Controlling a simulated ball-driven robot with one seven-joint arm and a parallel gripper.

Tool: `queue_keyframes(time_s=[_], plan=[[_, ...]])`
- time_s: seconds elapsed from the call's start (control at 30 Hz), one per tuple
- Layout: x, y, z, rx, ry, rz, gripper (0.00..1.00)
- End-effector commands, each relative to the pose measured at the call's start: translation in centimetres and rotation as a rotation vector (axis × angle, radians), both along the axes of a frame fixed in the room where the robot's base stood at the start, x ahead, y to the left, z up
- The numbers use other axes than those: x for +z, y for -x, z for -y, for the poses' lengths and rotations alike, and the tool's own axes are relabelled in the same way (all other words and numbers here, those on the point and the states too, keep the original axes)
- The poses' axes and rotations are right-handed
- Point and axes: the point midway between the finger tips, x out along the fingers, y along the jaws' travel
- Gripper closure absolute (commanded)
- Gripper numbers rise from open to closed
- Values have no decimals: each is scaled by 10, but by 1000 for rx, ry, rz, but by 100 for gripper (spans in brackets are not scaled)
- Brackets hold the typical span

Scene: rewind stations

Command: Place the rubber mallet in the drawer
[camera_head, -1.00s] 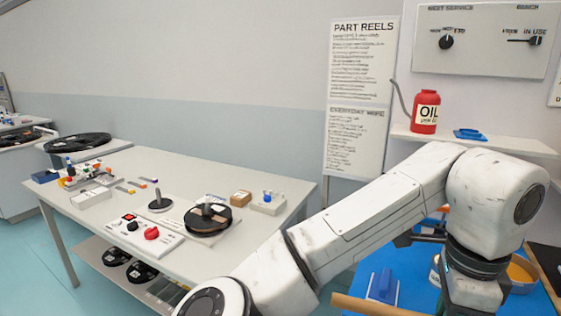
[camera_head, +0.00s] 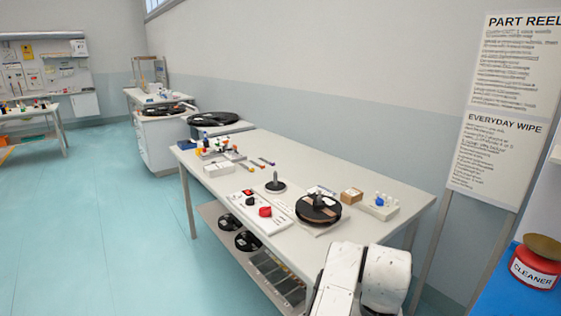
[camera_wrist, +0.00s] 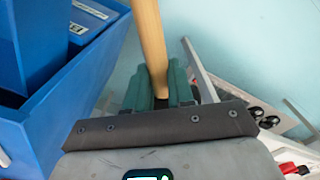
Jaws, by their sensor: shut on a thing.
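My gripper (camera_wrist: 159,92) shows in the wrist view, with its teal fingers shut on a light wooden handle, which I take to be the rubber mallet's (camera_wrist: 152,40). The handle runs up out of the picture and the mallet's head is out of sight. A blue open-topped structure (camera_wrist: 85,85) with labelled parts inside stands close at the left of the wrist view. I cannot tell whether it is the drawer. No drawer shows clearly in the head view, where my gripper is out of sight.
A pale table (camera_head: 385,228) holds a reel (camera_head: 318,208), a control panel and small parts, with more reels on its lower shelf. A cleaner tin (camera_head: 535,268) stands on a blue surface at the right. The teal floor (camera_head: 100,225) at the left is clear.

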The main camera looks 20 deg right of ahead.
Motion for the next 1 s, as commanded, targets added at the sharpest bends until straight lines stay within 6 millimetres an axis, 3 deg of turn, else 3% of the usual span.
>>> queue_keyframes(time_s=[0.03,0.2,0.4,0.73,1.0], plan=[[-18,-3,-17,114,4,-7,100],[-62,-5,-58,383,3,-3,100],[-84,-3,-77,511,3,2,100],[-79,-4,-79,518,0,4,100],[-47,-4,-78,517,1,4,100]])
